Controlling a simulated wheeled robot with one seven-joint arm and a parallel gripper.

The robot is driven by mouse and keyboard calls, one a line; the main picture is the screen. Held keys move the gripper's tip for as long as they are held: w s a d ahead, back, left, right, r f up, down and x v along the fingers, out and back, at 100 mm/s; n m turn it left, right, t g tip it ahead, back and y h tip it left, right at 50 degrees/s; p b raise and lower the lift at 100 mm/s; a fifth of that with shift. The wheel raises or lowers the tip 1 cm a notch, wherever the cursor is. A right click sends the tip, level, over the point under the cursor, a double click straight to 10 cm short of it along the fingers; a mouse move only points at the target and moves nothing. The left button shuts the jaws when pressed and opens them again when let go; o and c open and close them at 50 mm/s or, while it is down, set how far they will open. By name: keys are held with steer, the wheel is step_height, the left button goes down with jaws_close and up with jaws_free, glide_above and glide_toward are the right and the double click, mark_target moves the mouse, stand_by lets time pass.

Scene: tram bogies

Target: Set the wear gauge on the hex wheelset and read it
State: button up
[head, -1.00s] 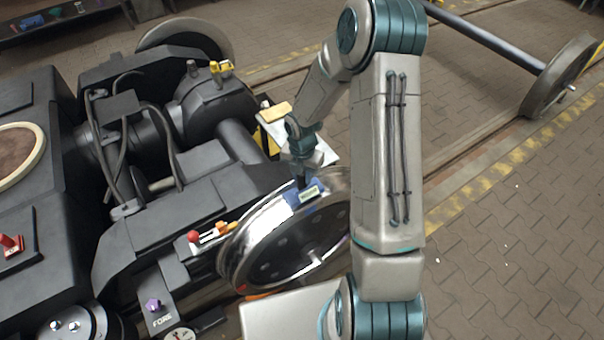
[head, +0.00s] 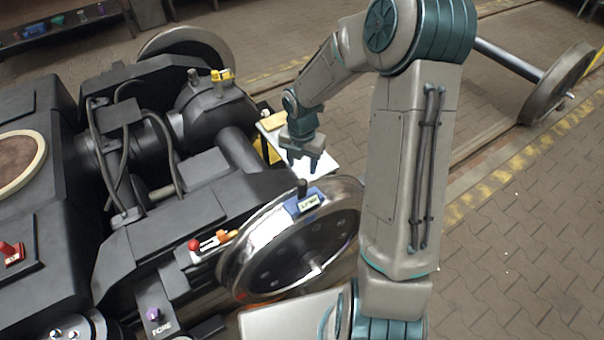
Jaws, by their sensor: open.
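The blue wear gauge (head: 306,203) sits on the top rim of the shiny wheel (head: 262,232) at the near end of the bogie. It has a dark upright handle and a small pale display, whose figures are too small to read. My gripper (head: 306,165) is open and empty, pointing down, above and apart from the gauge handle. Whether this wheel bears a hex mark is not clear from here.
The dark bogie frame (head: 160,225) fills the left, with a red-knobbed lever (head: 195,245) beside the wheel. A white-topped stand (head: 318,166) with a yellow block is behind my gripper. Another wheelset (head: 555,85) stands at the upper right. The paved floor at right is clear.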

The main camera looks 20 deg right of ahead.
steer(key=s+r+m+t, duration=0.3)
steer(key=s+r+m, duration=1.6)
steer(key=m, duration=0.9)
steer(key=shift+s, duration=1.05)
